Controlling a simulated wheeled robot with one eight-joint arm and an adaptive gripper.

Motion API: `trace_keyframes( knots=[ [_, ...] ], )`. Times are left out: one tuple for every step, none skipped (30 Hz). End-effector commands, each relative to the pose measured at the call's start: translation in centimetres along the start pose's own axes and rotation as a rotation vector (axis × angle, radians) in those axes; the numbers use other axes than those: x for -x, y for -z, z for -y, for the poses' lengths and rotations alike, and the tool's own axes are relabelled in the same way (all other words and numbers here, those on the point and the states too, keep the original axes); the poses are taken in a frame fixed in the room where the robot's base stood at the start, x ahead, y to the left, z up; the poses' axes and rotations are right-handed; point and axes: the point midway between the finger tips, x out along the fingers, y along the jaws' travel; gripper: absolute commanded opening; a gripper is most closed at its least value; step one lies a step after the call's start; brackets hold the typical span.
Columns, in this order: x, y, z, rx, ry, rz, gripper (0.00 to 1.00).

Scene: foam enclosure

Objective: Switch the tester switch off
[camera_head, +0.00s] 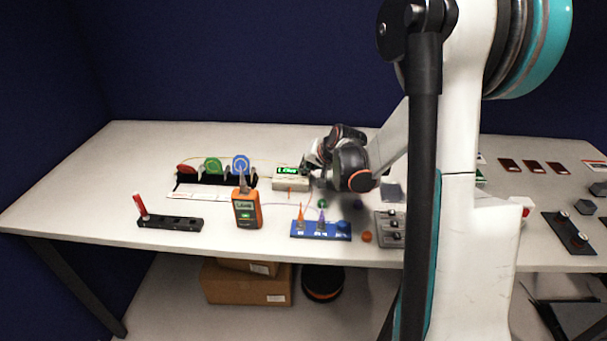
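A small cream box (291,183) with a lit green display stands near the middle of the table. An orange handheld meter (246,212) with a dark front and lit green screen stands upright in front of it to the left. I cannot make out a tester switch on either one. My gripper (309,174) is at the right end of the cream box, close to it. Whether it touches the box, and whether its fingers are open or shut, is too small and partly hidden to tell.
A black rack (217,180) with red, green and blue reels stands left of the box. A black holder (170,222) with a red stick, a blue holder (321,231) with pointed tools and a grey switch panel (390,228) line the front. My arm hides the table's right-centre.

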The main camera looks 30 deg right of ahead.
Motion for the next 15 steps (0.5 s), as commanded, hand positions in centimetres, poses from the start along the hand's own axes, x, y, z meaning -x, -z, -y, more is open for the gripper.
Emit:
trace_keyframes(
  knots=[
    [0.01, 0.01, 0.01, 0.0, 0.0, 0.0, 0.0],
    [0.03, 0.02, 0.02, 0.0, 0.0, 0.0, 0.0],
    [0.08, 0.06, 0.06, 0.0, 0.0, 0.0, 0.0],
    [0.14, 0.1, 0.1, 0.0, 0.0, 0.0, 0.0],
    [0.21, 0.15, 0.15, 0.0, 0.0, 0.0, 0.0],
    [0.33, 0.24, 0.24, 0.0, 0.0, 0.0, 0.0],
    [0.43, 0.31, 0.31, 0.0, 0.0, 0.0, 0.0],
    [0.53, 0.39, 0.39, 0.0, 0.0, 0.0, 0.0],
    [0.67, 0.49, 0.49, 0.0, 0.0, 0.0, 0.0],
    [0.76, 0.56, 0.56, 0.0, 0.0, 0.0, 0.0],
    [0.84, 0.62, 0.62, 0.0, 0.0, 0.0, 0.0],
    [0.91, 0.68, 0.67, 0.0, 0.0, 0.0, 0.0],
    [0.93, 0.7, 0.69, 0.0, 0.0, 0.0, 0.0],
    [0.94, 0.7, 0.69, 0.0, 0.0, 0.0, 0.0],
    [0.92, 0.69, 0.68, 0.0, 0.0, 0.0, 0.0]
  ],
)
